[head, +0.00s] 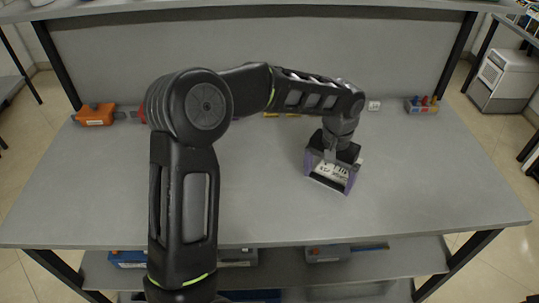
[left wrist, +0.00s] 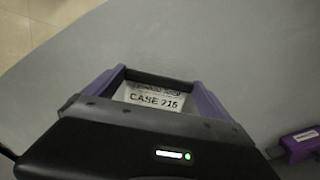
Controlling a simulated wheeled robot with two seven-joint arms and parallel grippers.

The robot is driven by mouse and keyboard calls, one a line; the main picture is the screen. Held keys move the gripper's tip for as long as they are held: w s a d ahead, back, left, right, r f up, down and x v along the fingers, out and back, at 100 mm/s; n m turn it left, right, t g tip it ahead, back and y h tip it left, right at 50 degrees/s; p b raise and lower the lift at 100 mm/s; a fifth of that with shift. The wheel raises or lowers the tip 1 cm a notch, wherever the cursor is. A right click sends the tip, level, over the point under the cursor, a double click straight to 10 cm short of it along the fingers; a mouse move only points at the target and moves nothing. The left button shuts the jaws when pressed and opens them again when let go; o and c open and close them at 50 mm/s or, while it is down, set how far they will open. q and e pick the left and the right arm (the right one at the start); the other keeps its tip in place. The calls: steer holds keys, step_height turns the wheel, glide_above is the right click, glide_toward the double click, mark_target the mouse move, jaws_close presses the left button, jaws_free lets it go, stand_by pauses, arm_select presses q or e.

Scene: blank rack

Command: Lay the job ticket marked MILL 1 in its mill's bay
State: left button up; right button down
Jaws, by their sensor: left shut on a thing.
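My left gripper (head: 331,160) reaches down over the right middle of the grey table and is shut on a white printed card (head: 331,172). The card shows between purple and black parts; I cannot tell which belong to the gripper. In the left wrist view the card (left wrist: 152,98) carries dark print that seems to read CASE and a number, with a smaller, unclear line above. I cannot read MILL 1 on anything. No bay can be made out. My right gripper is not in view.
An orange block (head: 95,115) stands at the table's back left. A grey block with coloured pegs (head: 422,105) and a small white item (head: 374,105) stand at the back right. A labelled purple thing (left wrist: 302,145) is at the wrist view's right. The right front tabletop is clear.

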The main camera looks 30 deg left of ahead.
arm_select(q)
steer(key=a+n+b, duration=0.1)
steer(key=a, duration=0.2)
steer(key=s+a+r+n+b, duration=0.1)
steer(key=a, duration=0.2)
steer(key=a+r+n+b, duration=0.1)
steer(key=a, duration=0.2)
steer(key=shift+s+a+n+b, duration=0.25)
steer(key=shift+n+b, duration=0.05)
steer(key=shift+b, duration=0.1)
steer(key=s+a+r+n+b, duration=0.2)
steer(key=s+a+r+n, duration=0.1)
steer(key=a, duration=0.6)
steer(key=shift+s+r+n+b, duration=0.4)
steer(key=shift+s+r, duration=0.15)
steer(key=shift+s, duration=0.5)
steer(key=shift+f, duration=3.15)
